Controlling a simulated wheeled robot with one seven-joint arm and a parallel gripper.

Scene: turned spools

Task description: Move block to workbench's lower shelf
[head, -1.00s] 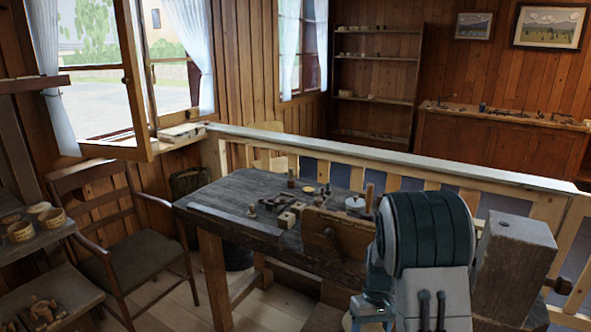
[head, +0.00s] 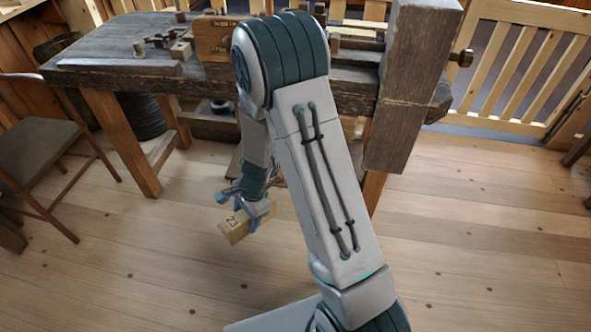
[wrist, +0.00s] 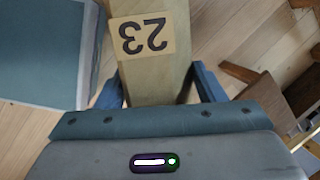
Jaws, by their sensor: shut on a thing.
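A pale wooden block (head: 236,225) with a "23" label is held by my gripper (head: 258,211), low in front of the workbench (head: 110,46) and above the floor. In the wrist view the block (wrist: 150,73) sits between the two blue fingers, its label upside down. My gripper is shut on it. The workbench has a dark, worn top and thick legs. Under the top is a low wooden board (head: 208,127), which looks like the lower shelf. My arm hides much of it.
Tools and small wooden parts (head: 180,48) lie on the bench top. A wooden chair (head: 45,140) stands at the left. A thick wooden post (head: 408,90) stands at the bench's right end. The plank floor (head: 470,240) is clear at the right.

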